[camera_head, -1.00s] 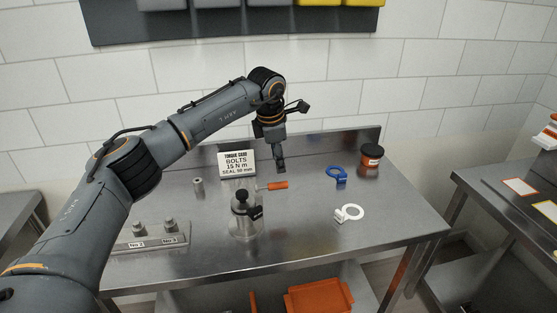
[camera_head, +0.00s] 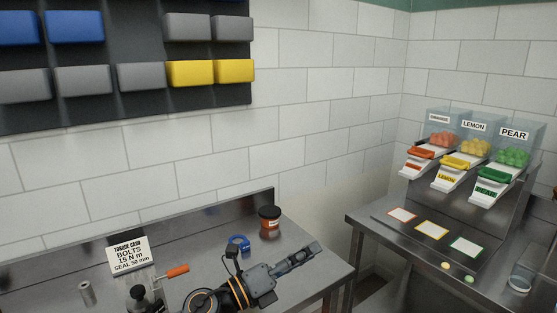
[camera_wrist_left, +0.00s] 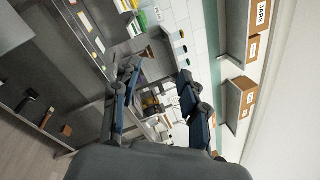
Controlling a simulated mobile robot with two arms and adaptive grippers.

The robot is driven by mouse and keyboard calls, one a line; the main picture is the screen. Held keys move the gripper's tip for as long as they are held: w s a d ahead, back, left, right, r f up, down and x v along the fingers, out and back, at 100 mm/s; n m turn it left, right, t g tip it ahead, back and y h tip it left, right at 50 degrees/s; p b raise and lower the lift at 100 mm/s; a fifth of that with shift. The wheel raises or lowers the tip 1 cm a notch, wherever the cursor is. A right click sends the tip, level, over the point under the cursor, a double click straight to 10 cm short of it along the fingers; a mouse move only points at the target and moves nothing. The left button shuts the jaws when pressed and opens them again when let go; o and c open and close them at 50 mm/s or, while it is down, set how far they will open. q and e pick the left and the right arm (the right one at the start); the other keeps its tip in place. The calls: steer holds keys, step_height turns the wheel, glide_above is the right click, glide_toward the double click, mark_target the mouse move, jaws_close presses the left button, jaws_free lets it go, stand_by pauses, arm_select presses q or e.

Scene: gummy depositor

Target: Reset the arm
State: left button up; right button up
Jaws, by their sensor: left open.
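My left gripper (camera_head: 304,255) is low in the head view, over the right part of the metal table (camera_head: 318,283). It points to the right and holds nothing. In the left wrist view its two fingers (camera_wrist_left: 160,100) stand wide apart, with shelves and wall behind them. The rest of my left arm is mostly out of the head view. My right gripper is not in view.
An orange-and-black jar (camera_head: 269,222), a blue ring tool (camera_head: 238,243), an orange-handled tool (camera_head: 177,270) and a torque card (camera_head: 128,254) are on the table. Gummy dispensers (camera_head: 462,165) stand on the right bench beyond a gap. Bins (camera_head: 190,73) hang on the wall.

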arm_select(q)
steer(key=a+f+n+t+y, duration=0.3)
steer(key=a+n+t+y, duration=0.3)
steer(key=n, duration=0.4)
steer(key=a+f+n+t+y, duration=0.25)
steer(key=a+n+y, duration=0.4)
steer(key=n, duration=0.45)
steer(key=s+a+f+n+g+y, duration=0.55)
steer(key=s+a+f+n, duration=0.4)
steer(key=f, duration=0.35)
steer(key=s+a+f+n+g, duration=0.25)
steer(key=s+f+g, duration=0.25)
steer(key=s, duration=0.7)
steer(key=s+a+f+n+g, duration=0.1)
steer(key=s+f+n+g, duration=0.3)
steer(key=s, duration=0.7)
step_height(320, 180, down, 29)
steer(key=s+m+g, duration=0.2)
steer(key=s+a+f, duration=0.3)
steer(key=s+f, duration=1.1)
steer(key=s, duration=0.2)
steer(key=shift+a+f+g, duration=0.15)
steer(key=shift+g, duration=0.25)
